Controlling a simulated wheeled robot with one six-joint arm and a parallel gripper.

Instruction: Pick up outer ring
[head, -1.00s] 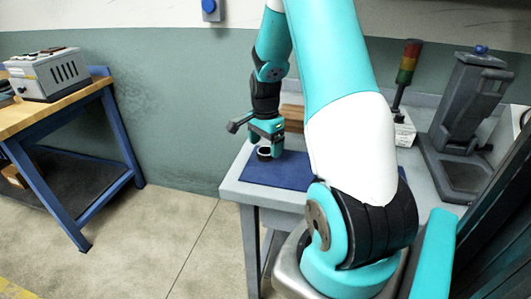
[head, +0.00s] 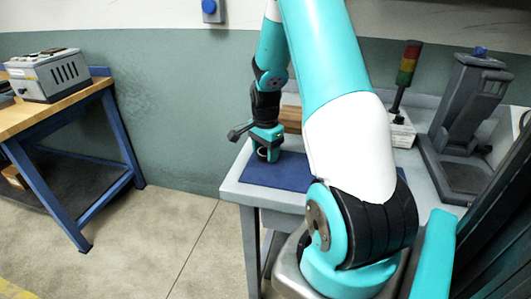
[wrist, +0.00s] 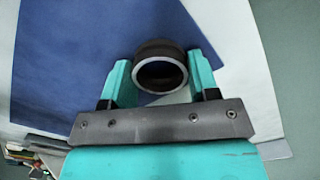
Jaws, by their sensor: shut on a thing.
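The outer ring (wrist: 160,47) is dark on the outside with a bright metal end face. In the wrist view it sits between the two teal fingers of my gripper (wrist: 161,72), which is shut on it. In the head view the ring (head: 263,153) shows at the lower end of my gripper (head: 267,148), by the far left part of the blue mat (head: 290,175). The fingers partly hide it there. I cannot tell whether its underside touches the mat.
A wooden block (head: 291,118) stands behind the gripper. A signal lamp (head: 406,70) and a grey press-like machine (head: 465,110) stand to the right on the grey table. A separate bench with a grey control box (head: 50,75) is at far left. The mat's middle looks clear.

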